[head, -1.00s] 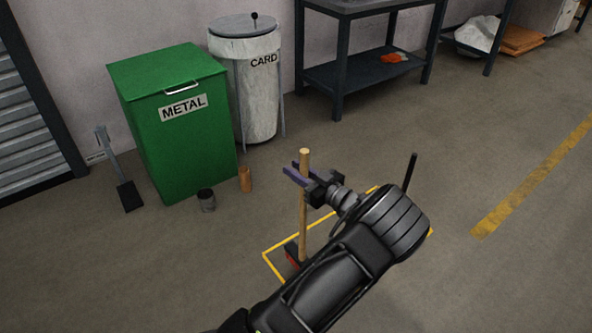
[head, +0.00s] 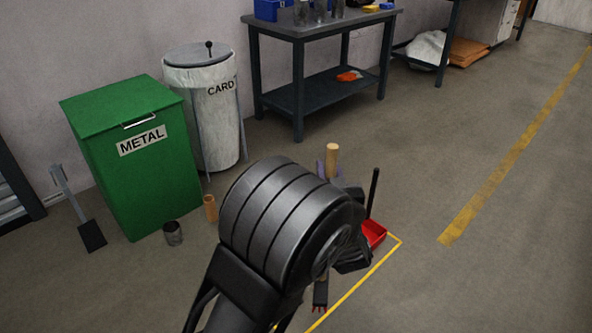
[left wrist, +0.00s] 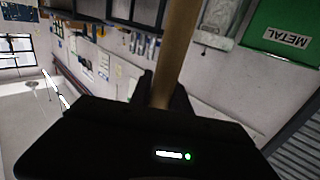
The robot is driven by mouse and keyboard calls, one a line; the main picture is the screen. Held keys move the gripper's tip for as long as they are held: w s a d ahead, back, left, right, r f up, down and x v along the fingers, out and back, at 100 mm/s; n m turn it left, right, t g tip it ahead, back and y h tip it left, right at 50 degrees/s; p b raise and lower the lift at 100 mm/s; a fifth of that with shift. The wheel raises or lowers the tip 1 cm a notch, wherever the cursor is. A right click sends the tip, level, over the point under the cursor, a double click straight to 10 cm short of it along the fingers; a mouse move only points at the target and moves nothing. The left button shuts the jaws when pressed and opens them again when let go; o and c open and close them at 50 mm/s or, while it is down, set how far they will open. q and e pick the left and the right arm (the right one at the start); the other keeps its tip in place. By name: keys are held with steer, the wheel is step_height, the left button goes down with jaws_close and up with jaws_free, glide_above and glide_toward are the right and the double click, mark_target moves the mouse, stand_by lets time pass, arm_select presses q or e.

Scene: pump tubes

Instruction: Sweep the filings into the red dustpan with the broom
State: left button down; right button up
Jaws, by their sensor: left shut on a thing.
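My left gripper (head: 330,172) is shut on the wooden broom handle (head: 333,157) near its top. The left wrist view shows the handle (left wrist: 173,55) between the two dark fingers. In the head view my arm hides most of the broom; a small dark part (head: 320,296) below the arm may be its head. The red dustpan (head: 374,234) lies on the floor just right of my wrist, partly hidden, with its black handle (head: 373,193) upright. I cannot make out any filings. My right gripper is not in view.
A yellow floor line (head: 377,263) runs beside the dustpan. A green METAL bin (head: 150,175), a CARD bin (head: 215,120), a small can (head: 173,234) and a brown cylinder (head: 210,208) stand left. A workbench (head: 330,27) is behind. The floor to the right is clear.

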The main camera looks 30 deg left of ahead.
arm_select(q)
steer(key=s+d+r+m+t+h, duration=0.1)
steer(key=s+d+m+t+h, duration=0.1)
steer(key=d+h, duration=0.3)
steer(key=d+m, duration=0.1)
steer(key=d, duration=0.2)
steer(key=shift+d+m, duration=0.15)
steer(key=shift+m, duration=0.15)
steer(key=shift+s, duration=0.1)
